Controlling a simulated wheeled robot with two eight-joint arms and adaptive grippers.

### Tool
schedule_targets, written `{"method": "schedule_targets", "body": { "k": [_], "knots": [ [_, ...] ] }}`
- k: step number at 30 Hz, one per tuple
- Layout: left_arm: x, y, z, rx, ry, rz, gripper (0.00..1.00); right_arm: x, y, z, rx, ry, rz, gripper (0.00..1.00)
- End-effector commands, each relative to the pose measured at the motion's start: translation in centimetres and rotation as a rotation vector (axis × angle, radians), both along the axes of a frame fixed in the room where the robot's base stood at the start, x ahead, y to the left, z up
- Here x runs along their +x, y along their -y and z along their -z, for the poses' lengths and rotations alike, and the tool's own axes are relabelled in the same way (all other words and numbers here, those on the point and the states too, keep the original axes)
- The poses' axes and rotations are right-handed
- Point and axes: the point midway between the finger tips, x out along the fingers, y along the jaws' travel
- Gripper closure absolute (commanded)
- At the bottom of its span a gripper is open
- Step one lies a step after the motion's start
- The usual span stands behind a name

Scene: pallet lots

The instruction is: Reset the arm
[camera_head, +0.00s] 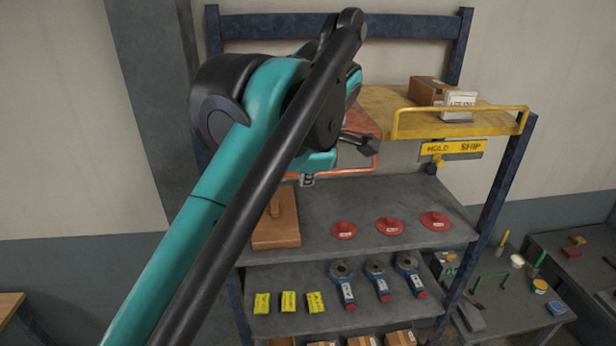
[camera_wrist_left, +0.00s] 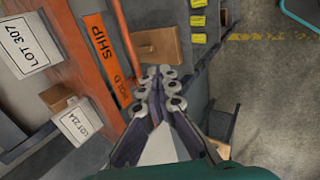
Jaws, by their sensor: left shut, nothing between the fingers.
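My left arm reaches up across the head view in teal and black. My left gripper (camera_head: 365,145) is small and partly hidden behind the arm, in front of the orange tray (camera_head: 362,172) on the upper shelf level. In the left wrist view the gripper (camera_wrist_left: 161,78) is shut, its fingertips together with nothing between them. The orange tray (camera_wrist_left: 75,80) lies left of the fingers there, apart from them as far as I can tell. My right gripper is in neither view.
A yellow tray (camera_head: 400,98) holds a labelled box (camera_head: 428,91). Below are red discs (camera_head: 389,226), a brown block (camera_head: 276,228), yellow packs (camera_head: 288,301) and blue tools (camera_head: 377,280). In the left wrist view, boxes marked LOT 307 (camera_wrist_left: 24,44) and LOT 21A (camera_wrist_left: 80,122) appear.

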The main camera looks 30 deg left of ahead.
Motion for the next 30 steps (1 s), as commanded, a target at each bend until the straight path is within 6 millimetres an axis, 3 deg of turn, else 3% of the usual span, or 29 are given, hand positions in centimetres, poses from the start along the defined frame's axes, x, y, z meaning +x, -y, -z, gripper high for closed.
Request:
{"method": "schedule_targets", "body": {
  "k": [12, 20, 23, 25, 29, 30],
  "knots": [
    [-4.5, 3.1, -3.4, 0.000, -0.001, 0.002, 1.00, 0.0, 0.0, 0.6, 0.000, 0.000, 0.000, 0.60],
    [-4.9, 3.3, -3.5, 0.002, -0.002, 0.004, 1.00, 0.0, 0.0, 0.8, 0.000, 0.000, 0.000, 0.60],
    [-4.7, 3.4, -1.3, 0.019, -0.020, 0.054, 1.00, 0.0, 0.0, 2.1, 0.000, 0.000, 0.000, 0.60],
    [-4.5, 3.5, 2.1, 0.051, -0.049, 0.138, 1.00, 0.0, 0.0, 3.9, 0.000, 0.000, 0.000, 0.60],
    [-3.9, 4.0, 11.9, 0.147, -0.125, 0.392, 1.00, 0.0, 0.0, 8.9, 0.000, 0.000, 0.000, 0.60],
    [-3.8, 4.1, 15.3, 0.182, -0.146, 0.485, 1.00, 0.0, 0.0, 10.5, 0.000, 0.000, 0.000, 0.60]
  ]
}}
